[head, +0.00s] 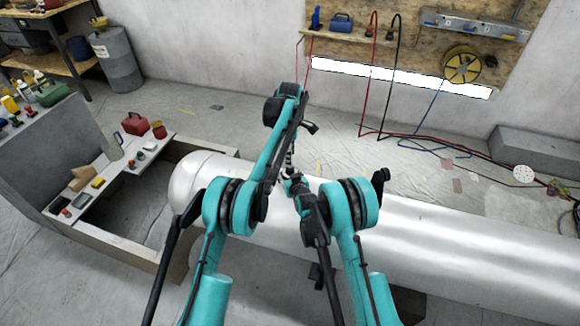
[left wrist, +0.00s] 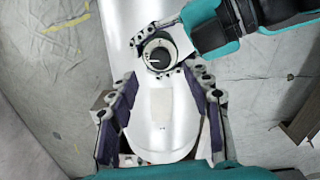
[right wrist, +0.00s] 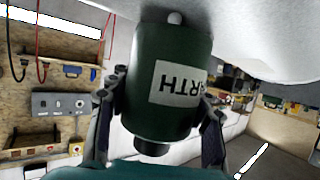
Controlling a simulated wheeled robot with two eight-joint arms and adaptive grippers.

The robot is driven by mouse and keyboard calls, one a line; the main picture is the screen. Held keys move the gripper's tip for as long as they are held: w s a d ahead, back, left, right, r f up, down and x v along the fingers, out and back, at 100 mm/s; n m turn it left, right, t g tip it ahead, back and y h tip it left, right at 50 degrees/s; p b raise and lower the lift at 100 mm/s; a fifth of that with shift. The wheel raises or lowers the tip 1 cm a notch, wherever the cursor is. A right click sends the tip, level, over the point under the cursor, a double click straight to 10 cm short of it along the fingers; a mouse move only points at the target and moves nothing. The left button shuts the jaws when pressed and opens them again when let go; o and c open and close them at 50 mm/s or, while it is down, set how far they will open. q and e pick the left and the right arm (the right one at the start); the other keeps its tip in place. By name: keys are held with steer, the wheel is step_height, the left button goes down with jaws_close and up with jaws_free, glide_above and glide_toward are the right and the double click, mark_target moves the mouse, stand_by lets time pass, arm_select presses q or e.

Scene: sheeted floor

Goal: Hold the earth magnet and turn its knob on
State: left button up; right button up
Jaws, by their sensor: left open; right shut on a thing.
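The earth magnet (right wrist: 170,75) is a dark green cylinder with a white label, partly read as "ARTH", in the right wrist view. My right gripper (right wrist: 162,85) is shut on it, one finger on each side. A black part sticks out at its lower end. In the left wrist view a round dark knob (left wrist: 158,54) with a white mark shows beyond my left gripper (left wrist: 160,80). My left gripper is open, its fingers wide apart, apart from the knob. In the head view my arms hide the magnet, and the grippers are small above the pipe.
A large shiny metal pipe (head: 430,230) lies across the floor beneath my arms. A low bench (head: 110,180) with several small objects stands at left. A wall board (head: 420,40) with hoses and a yellow reel (head: 462,65) is behind. Sheeted floor beyond the pipe is mostly clear.

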mark_target(290, 169)
arm_select(q)
step_height(290, 169, down, 6)
steer(key=shift+f, duration=0.1)
jaws_close()
